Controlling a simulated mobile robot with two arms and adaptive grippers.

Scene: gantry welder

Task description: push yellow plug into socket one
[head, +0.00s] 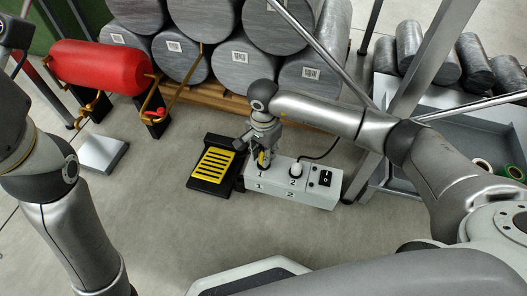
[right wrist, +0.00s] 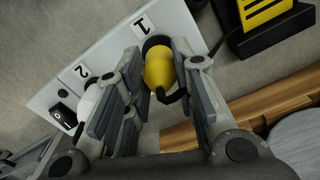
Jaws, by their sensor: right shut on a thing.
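The yellow plug (right wrist: 158,72) is between the fingers of my right gripper (right wrist: 160,92), which is shut on it. Its front end is at the dark round opening of socket one (right wrist: 154,42), beside the label 1; how deep it sits cannot be told. In the head view my right gripper (head: 262,152) is above the left end of the white socket box (head: 318,190), and a little of the yellow plug (head: 262,160) shows below it. My left arm shows at the left, but its gripper is out of view.
A white plug (head: 296,170) with a black cable stands in socket two, near a black switch (head: 325,178). A black and yellow pad (head: 212,165) lies left of the box. Grey cylinders (head: 245,60) on a wooden pallet and a red tank (head: 100,67) stand behind.

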